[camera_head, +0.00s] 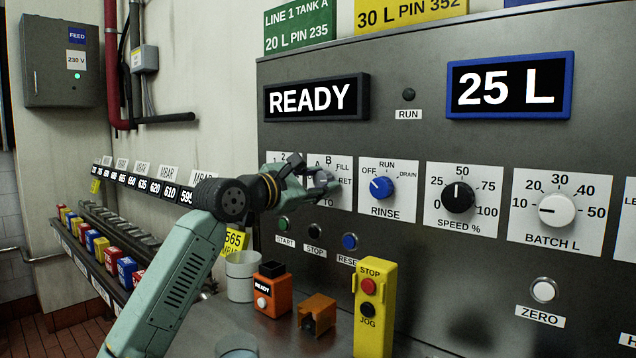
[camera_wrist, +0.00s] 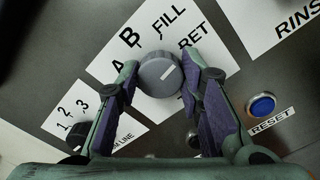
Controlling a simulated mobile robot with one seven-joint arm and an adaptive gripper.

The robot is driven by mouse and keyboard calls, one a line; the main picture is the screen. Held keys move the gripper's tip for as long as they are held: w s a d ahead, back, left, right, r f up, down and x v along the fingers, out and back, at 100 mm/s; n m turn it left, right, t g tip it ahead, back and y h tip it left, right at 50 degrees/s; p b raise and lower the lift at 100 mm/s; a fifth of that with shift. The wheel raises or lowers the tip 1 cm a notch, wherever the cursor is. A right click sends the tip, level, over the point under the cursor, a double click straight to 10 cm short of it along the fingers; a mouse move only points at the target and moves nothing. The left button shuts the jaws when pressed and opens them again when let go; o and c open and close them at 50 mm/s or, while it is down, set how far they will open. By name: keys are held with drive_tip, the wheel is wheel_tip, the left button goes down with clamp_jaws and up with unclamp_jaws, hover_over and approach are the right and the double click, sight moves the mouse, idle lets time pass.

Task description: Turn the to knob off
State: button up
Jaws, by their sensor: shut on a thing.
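The TO knob is a round grey knob (camera_wrist: 160,73) on a white plate lettered A, B, FILL and RET. The TO lettering (camera_head: 328,203) shows below it in the head view, where my gripper (camera_head: 322,181) mostly hides the knob. In the wrist view my gripper (camera_wrist: 163,66) has one finger on each side of the knob and is shut on it. The knob's pale mark slants to the upper right of the picture, towards the RET side. No OFF lettering shows on the visible part of this plate.
Right of it are the blue RINSE knob (camera_head: 381,187), black SPEED knob (camera_head: 458,197) and white BATCH knob (camera_head: 556,210). START (camera_head: 284,223), STOP (camera_head: 316,230) and RESET (camera_head: 350,241) buttons sit below. A yellow STOP/JOG box (camera_head: 374,318) stands in front. The display (camera_head: 316,98) reads READY.

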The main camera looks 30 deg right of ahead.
drive_tip(key=n+b, duration=0.1)
drive_tip(key=n, duration=0.4)
drive_tip(key=n+b, duration=0.1)
drive_tip(key=n, duration=0.3)
drive_tip(key=shift+w+n, duration=0.1)
drive_tip(key=shift+n, duration=0.3)
drive_tip(key=n+b, duration=0.1)
drive_tip(key=n, duration=0.3)
drive_tip(key=shift+n, duration=0.3)
drive_tip(key=n+b, duration=0.2)
drive_tip(key=n, duration=0.2)
drive_tip(key=shift+n, duration=0.3)
drive_tip(key=n+b, duration=0.1)
drive_tip(key=n, duration=0.7)
drive_tip(key=shift+a, duration=0.1)
drive_tip(key=n, duration=0.4)
drive_tip(key=shift+w+r+p, duration=0.1)
drive_tip(key=shift+p, duration=0.2)
drive_tip(key=shift+n+p, duration=0.7)
drive_tip(key=shift+n, duration=0.9)
